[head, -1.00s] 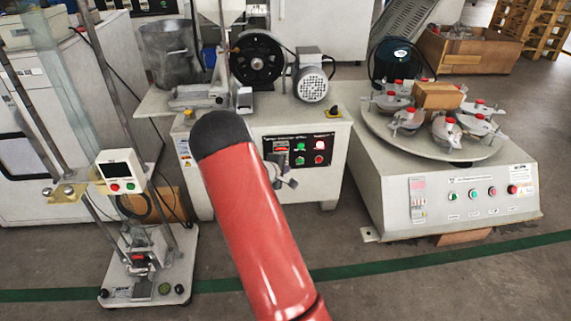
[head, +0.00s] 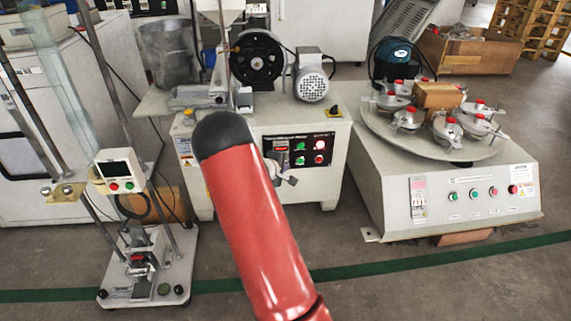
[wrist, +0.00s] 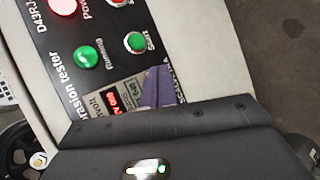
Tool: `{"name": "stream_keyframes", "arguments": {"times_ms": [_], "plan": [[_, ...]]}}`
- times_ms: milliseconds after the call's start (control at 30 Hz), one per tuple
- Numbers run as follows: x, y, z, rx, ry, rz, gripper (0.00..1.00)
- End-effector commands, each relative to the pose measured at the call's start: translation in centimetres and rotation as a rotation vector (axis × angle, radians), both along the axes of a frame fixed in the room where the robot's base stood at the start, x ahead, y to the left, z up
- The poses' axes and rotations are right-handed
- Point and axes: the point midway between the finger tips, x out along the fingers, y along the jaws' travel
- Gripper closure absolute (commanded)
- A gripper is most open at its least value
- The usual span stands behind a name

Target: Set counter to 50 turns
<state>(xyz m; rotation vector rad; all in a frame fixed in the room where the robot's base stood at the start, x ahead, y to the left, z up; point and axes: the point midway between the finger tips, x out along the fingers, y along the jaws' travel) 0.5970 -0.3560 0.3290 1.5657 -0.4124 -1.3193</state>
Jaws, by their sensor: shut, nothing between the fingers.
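The counter (head: 281,145) is a small display on the dark control panel (head: 298,150) of the middle machine, labelled as an abrasion tester. In the wrist view the counter (wrist: 125,98) shows tilted and close up, with lit red digits too blurred to read surely. My gripper (head: 279,163) is mostly behind my red arm in the head view, just in front of the panel below the counter. In the wrist view my shut, empty gripper (wrist: 166,87) covers part of the counter. I cannot tell whether the fingertips touch it.
A green running button (wrist: 86,57), a start button (wrist: 135,42) and a red power light (wrist: 62,6) sit close by on the panel. A round-table machine (head: 450,195) stands at the right and a small test stand (head: 145,265) at the left. The floor in front is clear.

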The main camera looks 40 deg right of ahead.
Motion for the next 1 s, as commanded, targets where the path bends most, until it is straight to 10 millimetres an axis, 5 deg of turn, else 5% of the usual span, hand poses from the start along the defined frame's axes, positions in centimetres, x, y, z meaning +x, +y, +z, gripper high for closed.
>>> {"name": "stream_keyframes", "arguments": {"times_ms": [1000], "plan": [[-0.7, 0.4, -0.3, 0.001, -0.002, 0.0, 1.0]]}}
